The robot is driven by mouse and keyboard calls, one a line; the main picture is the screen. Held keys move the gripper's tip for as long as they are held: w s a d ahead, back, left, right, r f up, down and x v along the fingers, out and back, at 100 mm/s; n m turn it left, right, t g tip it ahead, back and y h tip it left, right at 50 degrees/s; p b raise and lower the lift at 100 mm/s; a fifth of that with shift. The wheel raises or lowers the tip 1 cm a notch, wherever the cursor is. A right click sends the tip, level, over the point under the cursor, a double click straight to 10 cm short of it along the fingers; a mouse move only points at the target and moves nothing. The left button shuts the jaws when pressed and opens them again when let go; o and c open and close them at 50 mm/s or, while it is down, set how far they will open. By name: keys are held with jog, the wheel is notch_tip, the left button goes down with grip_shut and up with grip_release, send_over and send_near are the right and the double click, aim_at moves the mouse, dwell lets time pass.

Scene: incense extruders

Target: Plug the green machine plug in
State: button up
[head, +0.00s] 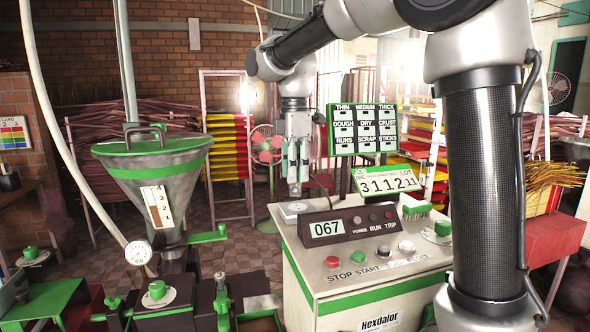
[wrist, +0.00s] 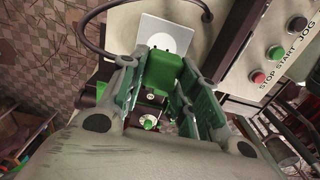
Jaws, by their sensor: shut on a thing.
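The green machine plug (wrist: 161,72) is between the fingers of my gripper (wrist: 160,84) in the wrist view, and the gripper is shut on it. In the head view my gripper (head: 294,188) points down above the left back corner of the machine cabinet. The plug is too small to make out there. A pale square plate (wrist: 166,33) with a round disc lies just beyond the plug in the wrist view. The plate (head: 294,209) also shows on the cabinet top in the head view, below the gripper. I cannot tell whether plug and plate touch.
The cabinet (head: 363,287) carries a dark panel (head: 347,226) reading 067 and several buttons. Green-framed signs (head: 361,129) stand behind it. A steel hopper (head: 160,185) is at the left. A dark cable (wrist: 84,32) loops beside the plug in the wrist view.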

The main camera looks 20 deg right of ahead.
aim_at(295, 207)
jog(key=shift+f, duration=0.1)
jog(key=shift+f, duration=2.8)
jog(key=shift+f, duration=0.55)
jog(key=o, duration=1)
jog(key=shift+o, duration=0.2)
notch_tip(295, 207, up, 12)
